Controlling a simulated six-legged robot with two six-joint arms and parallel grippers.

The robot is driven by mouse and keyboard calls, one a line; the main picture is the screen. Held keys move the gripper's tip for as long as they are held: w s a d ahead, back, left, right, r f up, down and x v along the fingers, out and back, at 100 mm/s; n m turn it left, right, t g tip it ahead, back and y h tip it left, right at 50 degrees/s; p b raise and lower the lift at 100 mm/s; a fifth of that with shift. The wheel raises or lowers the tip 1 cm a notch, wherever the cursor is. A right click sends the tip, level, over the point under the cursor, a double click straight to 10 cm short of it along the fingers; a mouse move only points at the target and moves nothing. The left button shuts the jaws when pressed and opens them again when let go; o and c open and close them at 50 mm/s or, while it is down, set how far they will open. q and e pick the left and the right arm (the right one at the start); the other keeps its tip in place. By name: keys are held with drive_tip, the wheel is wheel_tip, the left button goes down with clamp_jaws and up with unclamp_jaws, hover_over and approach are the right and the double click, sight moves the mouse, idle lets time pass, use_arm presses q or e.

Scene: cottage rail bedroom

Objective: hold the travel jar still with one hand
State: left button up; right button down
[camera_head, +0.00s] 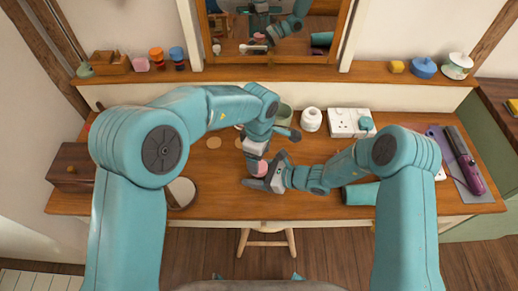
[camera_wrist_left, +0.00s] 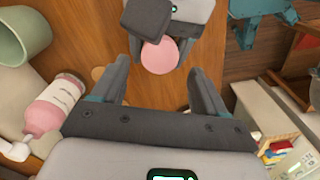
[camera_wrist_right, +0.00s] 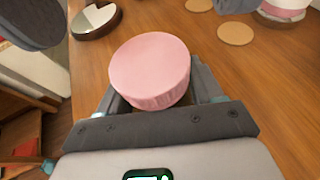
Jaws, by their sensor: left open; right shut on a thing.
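The travel jar has a round pink lid with a ribbed edge. In the right wrist view the jar (camera_wrist_right: 150,70) stands between the fingers of my right gripper (camera_wrist_right: 155,100), which is shut on it. In the head view the jar (camera_head: 257,168) is on the wooden table, mostly hidden by my grippers. My left gripper (camera_wrist_left: 163,95) is open in the left wrist view, with the pink lid (camera_wrist_left: 160,56) showing beyond and between its fingers. In the head view my left gripper (camera_head: 255,150) is just above the jar.
A pink bottle (camera_wrist_left: 50,108) and a green cup (camera_wrist_left: 20,35) are near my left gripper. A round mirror (camera_head: 181,192) lies at left, by a wooden box (camera_head: 75,165). A white jar (camera_head: 311,119), a socket strip (camera_head: 348,121) and a teal cylinder (camera_head: 360,193) are at right.

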use_arm(q)
drive_tip(key=shift+f, duration=2.05)
drive_tip(key=c, duration=1.1)
drive_tip(key=n, duration=0.3)
drive_tip(key=shift+n, duration=0.3)
drive_tip(key=o, duration=1.2)
drive_tip(key=shift+r, duration=0.15)
